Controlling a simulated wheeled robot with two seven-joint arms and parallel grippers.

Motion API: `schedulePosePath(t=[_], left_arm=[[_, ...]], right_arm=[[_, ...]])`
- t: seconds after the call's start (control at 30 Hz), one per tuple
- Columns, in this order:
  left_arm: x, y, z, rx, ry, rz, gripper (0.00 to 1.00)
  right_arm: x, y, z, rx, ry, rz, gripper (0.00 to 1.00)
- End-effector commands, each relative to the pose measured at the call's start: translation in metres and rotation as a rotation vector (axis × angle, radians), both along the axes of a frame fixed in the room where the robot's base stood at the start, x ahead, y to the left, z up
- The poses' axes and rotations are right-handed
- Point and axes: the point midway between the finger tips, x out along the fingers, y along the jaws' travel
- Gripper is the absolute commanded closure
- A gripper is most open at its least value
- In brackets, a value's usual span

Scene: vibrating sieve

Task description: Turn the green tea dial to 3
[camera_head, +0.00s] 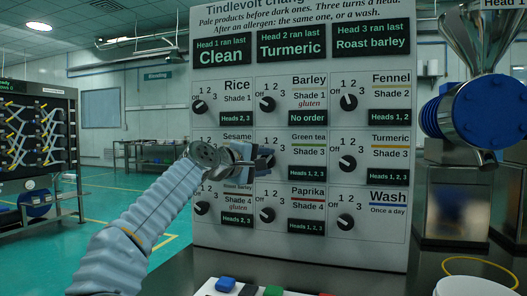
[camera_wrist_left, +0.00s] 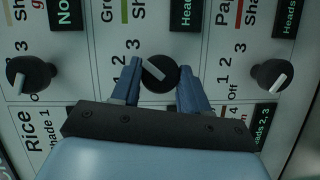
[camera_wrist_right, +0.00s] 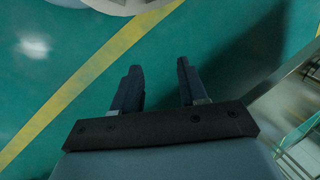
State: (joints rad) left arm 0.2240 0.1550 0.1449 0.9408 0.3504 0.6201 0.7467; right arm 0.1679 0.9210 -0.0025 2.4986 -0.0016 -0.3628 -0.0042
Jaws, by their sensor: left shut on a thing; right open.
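The green tea dial (camera_wrist_left: 158,73) is a round black knob with a white mark, seen between my left gripper's two fingers in the left wrist view. Its mark slants toward the upper left there, the side where the 3 is printed; the exact setting is unclear. In the head view, my left gripper (camera_head: 262,160) covers most of this dial, beside the Green tea label (camera_head: 308,138). The left gripper (camera_wrist_left: 158,82) is shut on the dial. My right gripper (camera_wrist_right: 155,80) is open and empty above the green floor, outside the head view.
The grey panel (camera_head: 298,255) carries several other dials. The barley dial (camera_head: 267,104) is above and the paprika dial (camera_head: 267,215) below. Turmeric's dial (camera_head: 348,163) is to the right. A steel hopper machine with a blue drum (camera_head: 455,117) stands right of the panel.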

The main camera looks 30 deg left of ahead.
Motion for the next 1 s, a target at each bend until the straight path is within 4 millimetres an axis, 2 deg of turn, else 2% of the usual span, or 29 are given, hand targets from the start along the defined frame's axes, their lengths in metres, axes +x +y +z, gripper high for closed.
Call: schedulePosePath(t=[0.03,0.1,0.4,0.7,1.0], left_arm=[[0.0,-0.001,0.005,0.037,0.013,-0.001,0.86],[0.0,-0.001,0.005,0.094,0.026,-0.003,0.86],[0.0,-0.002,0.004,0.279,0.071,-0.003,0.86],[0.001,-0.002,0.001,0.364,0.091,-0.003,0.86],[0.001,-0.001,0.0,0.376,0.094,-0.001,0.86]], right_arm=[[-0.001,0.002,0.01,0.003,0.001,0.004,0.57],[-0.002,0.004,0.016,0.005,0.003,0.007,0.57],[-0.005,0.012,0.035,0.017,0.009,0.02,0.57],[-0.006,0.015,0.042,0.022,0.011,0.026,0.57],[-0.006,0.015,0.043,0.023,0.011,0.026,0.57]])
